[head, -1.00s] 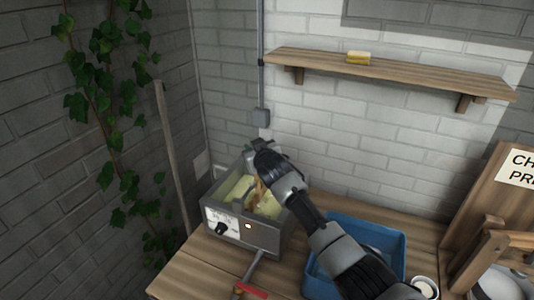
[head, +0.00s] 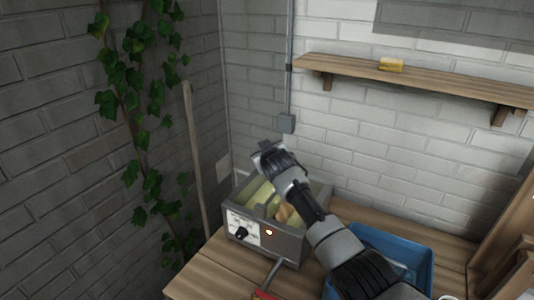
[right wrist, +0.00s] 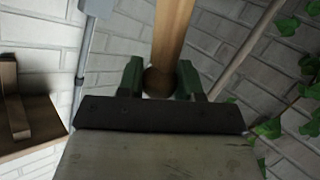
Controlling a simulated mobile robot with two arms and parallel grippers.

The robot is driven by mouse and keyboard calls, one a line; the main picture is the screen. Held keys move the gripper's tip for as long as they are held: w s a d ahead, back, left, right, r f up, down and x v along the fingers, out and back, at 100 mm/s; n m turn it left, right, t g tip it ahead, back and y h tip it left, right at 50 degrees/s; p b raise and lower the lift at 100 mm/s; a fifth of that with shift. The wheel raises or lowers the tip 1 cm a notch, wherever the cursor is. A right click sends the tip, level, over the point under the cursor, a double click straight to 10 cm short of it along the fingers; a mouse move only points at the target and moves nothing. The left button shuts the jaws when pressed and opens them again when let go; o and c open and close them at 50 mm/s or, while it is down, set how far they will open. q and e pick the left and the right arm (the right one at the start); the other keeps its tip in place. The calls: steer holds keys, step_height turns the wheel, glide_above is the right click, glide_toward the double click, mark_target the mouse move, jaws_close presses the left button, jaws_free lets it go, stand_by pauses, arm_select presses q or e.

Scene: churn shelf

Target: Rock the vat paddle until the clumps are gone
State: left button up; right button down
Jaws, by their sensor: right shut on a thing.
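The vat (head: 296,243) is a grey metal box with a dial and a lit lamp on its front, standing on the wooden bench. Pale yellow lumpy contents (head: 260,194) show inside, partly hidden by my right arm. The wooden paddle shows low in the vat as a brown piece (head: 284,213). My right gripper (head: 264,148) is above the vat's back left part. In the right wrist view, the green fingers of my right gripper (right wrist: 160,82) are closed around the paddle's round wooden handle (right wrist: 173,35). My left gripper is not in view.
A blue tub (head: 420,255) stands on the bench right of the vat, partly behind my arm. A red-handled tool (head: 266,295) lies in front. A wall shelf (head: 430,85) holds a yellow block (head: 391,65). A pole (head: 196,160) leans near ivy (head: 135,100) at left.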

steer(key=shift+f, duration=0.2)
steer(key=c, duration=1.2)
jaws_free()
steer(key=o, duration=0.4)
steer(key=shift+w+a+f, duration=0.1)
steer(key=shift+w, duration=0.1)
steer(key=shift+o, duration=0.2)
steer(key=shift+s, duration=0.1)
steer(key=b+v, duration=0.1)
steer(key=v, duration=0.9)
steer(key=shift+s+b, duration=0.3)
